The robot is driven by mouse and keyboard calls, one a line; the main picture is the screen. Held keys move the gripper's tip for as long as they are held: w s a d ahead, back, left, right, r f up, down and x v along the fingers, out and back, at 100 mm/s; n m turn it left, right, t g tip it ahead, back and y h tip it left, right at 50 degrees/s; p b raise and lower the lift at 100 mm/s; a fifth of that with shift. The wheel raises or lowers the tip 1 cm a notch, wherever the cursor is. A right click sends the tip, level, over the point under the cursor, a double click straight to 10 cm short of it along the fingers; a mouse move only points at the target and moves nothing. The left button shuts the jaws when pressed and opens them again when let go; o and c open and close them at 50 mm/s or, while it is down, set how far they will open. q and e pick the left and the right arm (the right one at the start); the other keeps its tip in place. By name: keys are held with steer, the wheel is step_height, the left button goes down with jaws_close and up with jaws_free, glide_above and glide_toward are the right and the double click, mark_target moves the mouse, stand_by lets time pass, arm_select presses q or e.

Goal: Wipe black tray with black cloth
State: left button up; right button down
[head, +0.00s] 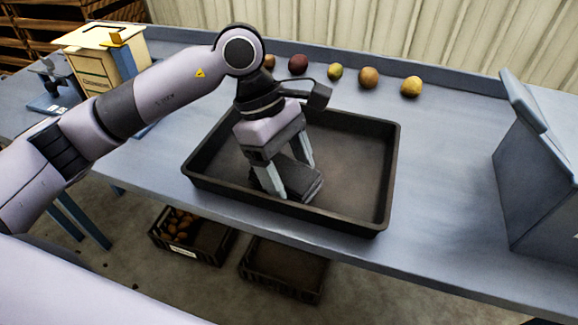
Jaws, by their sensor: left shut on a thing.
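The black tray (355,152) lies flat on the blue-grey table, a shallow rectangle with a raised rim. My left gripper (295,190) reaches down into it, over the left half of its floor. The gripper is shut on the black cloth (303,180), a dark folded-looking piece at the fingertips. The cloth appears to be low against the tray floor near the front side; exact contact is hard to tell. The right half of the tray floor is bare. My right gripper is not in view.
Several potatoes (369,78) stand in a row behind the tray. A cream and yellow box (100,62) is at the back left. A blue-grey hooded bin (540,170) is at the right. Two dark crates (285,268) sit on the floor below, the left one holding potatoes.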

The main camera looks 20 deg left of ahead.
arm_select(q)
steer(key=shift+f+b, duration=0.3)
steer(key=shift+f, duration=0.05)
steer(key=shift+a+r+b, duration=0.1)
steer(key=shift+a+b, duration=0.5)
steer(key=shift+a, duration=1.2)
steer(key=shift+b, duration=0.4)
steer(key=shift+s+d+f+b, duration=0.1)
steer(key=shift+d+f+b, duration=0.1)
steer(key=shift+d, duration=0.7)
steer(key=shift+d+f+b, duration=0.1)
steer(key=shift+d+f, duration=0.1)
steer(key=shift+d, duration=0.7)
steer(key=shift+r+p, duration=0.35)
steer(key=shift+r, duration=0.2)
steer(key=shift+r+p, duration=1.2)
steer(key=shift+r, duration=1.4)
